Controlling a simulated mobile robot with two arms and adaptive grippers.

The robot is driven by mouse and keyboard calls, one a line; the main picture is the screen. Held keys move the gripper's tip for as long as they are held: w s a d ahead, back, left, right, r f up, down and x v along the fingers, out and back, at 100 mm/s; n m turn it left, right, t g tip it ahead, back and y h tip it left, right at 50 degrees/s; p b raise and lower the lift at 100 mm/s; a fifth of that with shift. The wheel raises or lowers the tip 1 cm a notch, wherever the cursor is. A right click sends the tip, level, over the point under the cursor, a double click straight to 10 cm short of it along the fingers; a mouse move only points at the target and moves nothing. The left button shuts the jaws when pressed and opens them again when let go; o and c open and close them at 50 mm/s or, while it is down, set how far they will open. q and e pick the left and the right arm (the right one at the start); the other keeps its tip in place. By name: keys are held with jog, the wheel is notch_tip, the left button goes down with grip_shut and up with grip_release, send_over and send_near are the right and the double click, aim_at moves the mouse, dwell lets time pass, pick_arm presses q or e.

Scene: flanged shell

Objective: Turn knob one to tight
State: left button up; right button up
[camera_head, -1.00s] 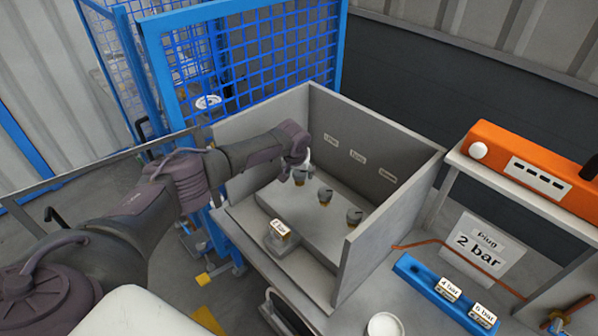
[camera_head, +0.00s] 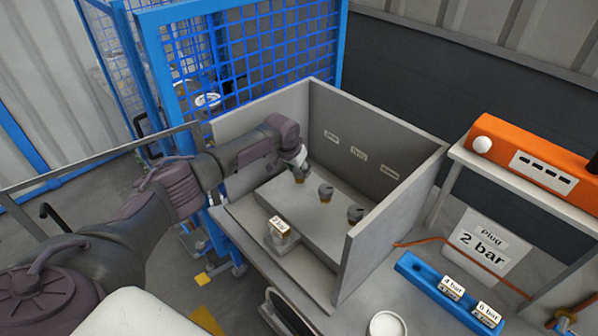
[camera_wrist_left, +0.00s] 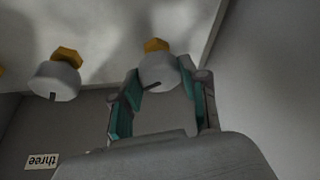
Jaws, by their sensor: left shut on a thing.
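My left gripper (camera_head: 299,163) reaches in from the left and is shut on the leftmost knob (camera_head: 299,178). In the left wrist view, the teal finger pads (camera_wrist_left: 155,103) stand on both sides of this knob (camera_wrist_left: 158,72), which has a dark slanted mark on its face. The middle knob (camera_head: 326,192) and the right knob (camera_head: 355,214) are free. Small labels (camera_head: 358,153) on the back wall are too small to read. My right gripper is not in view.
A "three" label (camera_wrist_left: 42,160) shows upside down in the wrist view. A tagged block (camera_head: 280,231) stands low at the box's front. To the right are a blue holder (camera_head: 420,272), a "Plug 2 bar" sign (camera_head: 478,243) and an orange unit (camera_head: 530,160). The box walls rise close around my gripper.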

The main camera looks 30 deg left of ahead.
pick_arm(q)
jog(key=m+b, duration=0.2)
jog(key=m+h+b, duration=0.1)
jog(key=m+b, duration=0.1)
jog(key=shift+a+f+m+g+h, duration=0.15)
jog(key=shift+f+m+g+h, duration=0.05)
jog(key=shift+m+g+h, duration=0.1)
jog(key=shift+r+m+h+b, duration=0.15)
jog(key=shift+m+h+b, duration=0.15)
jog(key=shift+m+b, duration=0.5)
jog(key=o, duration=1.1)
jog(key=shift+o, duration=0.2)
